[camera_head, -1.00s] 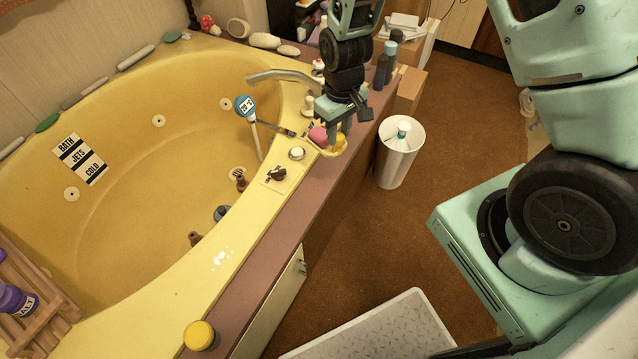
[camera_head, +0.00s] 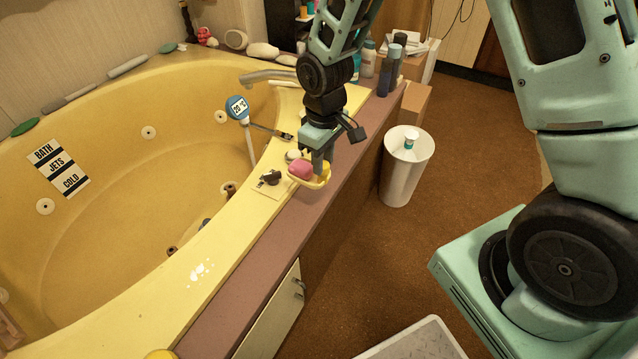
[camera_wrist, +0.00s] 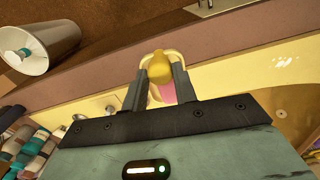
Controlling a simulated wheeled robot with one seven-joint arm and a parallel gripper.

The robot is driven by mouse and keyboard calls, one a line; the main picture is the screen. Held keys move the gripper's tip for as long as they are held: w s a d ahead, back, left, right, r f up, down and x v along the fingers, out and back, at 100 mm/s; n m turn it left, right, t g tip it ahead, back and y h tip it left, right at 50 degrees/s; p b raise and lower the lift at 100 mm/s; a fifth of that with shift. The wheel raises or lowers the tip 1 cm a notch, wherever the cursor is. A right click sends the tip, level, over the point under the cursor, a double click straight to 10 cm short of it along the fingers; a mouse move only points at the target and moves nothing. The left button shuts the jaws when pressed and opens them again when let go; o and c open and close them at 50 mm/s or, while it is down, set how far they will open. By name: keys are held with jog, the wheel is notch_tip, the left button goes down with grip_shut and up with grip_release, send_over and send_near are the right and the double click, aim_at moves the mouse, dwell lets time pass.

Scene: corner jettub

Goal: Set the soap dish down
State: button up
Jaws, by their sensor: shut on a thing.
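The yellow soap dish (camera_head: 312,183) with a pink soap (camera_head: 301,169) in it is held in my gripper (camera_head: 318,172), over the tub's rim near the knob. In the wrist view, my gripper (camera_wrist: 161,78) is shut on the near part of the soap dish (camera_wrist: 160,65), between its two fingers. The pink soap (camera_wrist: 167,94) shows partly behind the fingers. I cannot tell whether the dish touches the rim or hangs just above it.
The tub ledge (camera_head: 235,245) runs along the front, mostly clear. Several bottles (camera_head: 390,66) stand at the back. A white bin (camera_head: 405,170) is on the floor.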

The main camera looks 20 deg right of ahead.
aim_at(319, 183)
jog(key=shift+w+a+f+n+b, duration=0.1)
jog(key=shift+a+f+n+b, duration=0.15)
jog(key=shift+f+b, duration=0.7)
jog(key=shift+a+f+n+b, duration=0.2)
jog(key=shift+f+n+b, duration=0.05)
jog(key=shift+f+b, duration=0.7)
jog(key=shift+r, duration=0.1)
notch_tip(319, 183, down, 7)
jog(key=b, duration=0.7)
jog(key=shift+r, duration=0.1)
jog(key=shift+f, duration=0.55)
jog(key=o, duration=1)
jog(key=shift+o, duration=0.2)
notch_tip(319, 183, up, 18)
jog(key=p, duration=0.5)
jog(key=shift+f+p, duration=0.25)
jog(key=shift+p, duration=0.15)
